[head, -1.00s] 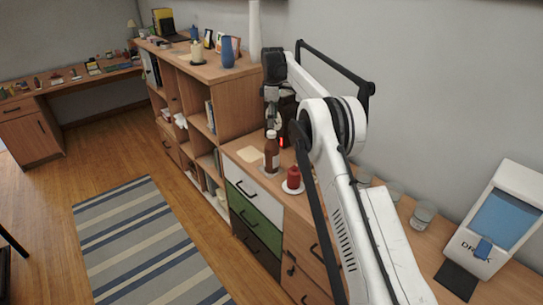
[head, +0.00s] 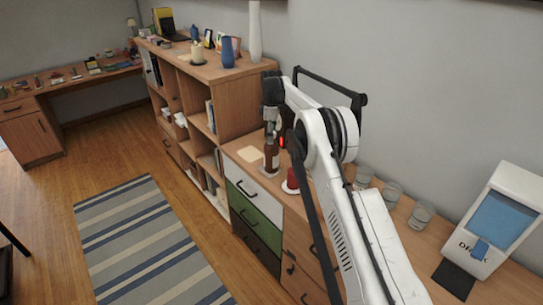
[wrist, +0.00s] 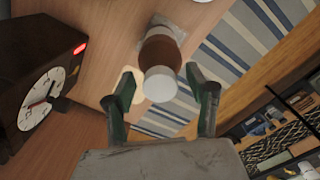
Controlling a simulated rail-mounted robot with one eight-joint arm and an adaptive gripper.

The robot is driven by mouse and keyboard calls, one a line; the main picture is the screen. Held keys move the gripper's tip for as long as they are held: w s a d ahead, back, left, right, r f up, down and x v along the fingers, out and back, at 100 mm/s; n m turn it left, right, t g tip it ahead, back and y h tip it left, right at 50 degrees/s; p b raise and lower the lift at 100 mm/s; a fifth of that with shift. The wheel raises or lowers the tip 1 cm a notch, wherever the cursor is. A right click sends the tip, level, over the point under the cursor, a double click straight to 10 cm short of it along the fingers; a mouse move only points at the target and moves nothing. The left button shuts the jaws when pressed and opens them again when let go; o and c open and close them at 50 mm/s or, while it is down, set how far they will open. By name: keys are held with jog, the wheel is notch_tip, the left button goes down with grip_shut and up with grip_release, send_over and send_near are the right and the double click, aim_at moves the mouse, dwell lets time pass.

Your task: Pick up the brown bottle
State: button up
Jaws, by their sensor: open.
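My gripper (wrist: 161,78) is open, with one dark green finger on each side of the cap in the picture. I cannot tell whether either finger touches it. In the head view my gripper (head: 271,125) is above the bottle and hides its top.
A dark box clock (wrist: 42,88) with a white dial and a red light stands close on the left in the wrist view. Glass jars (head: 392,192) and a white-blue dispenser (head: 495,220) are farther right.

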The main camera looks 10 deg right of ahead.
grip_shut()
jog(key=shift+r, duration=0.1)
dwell(0.3)
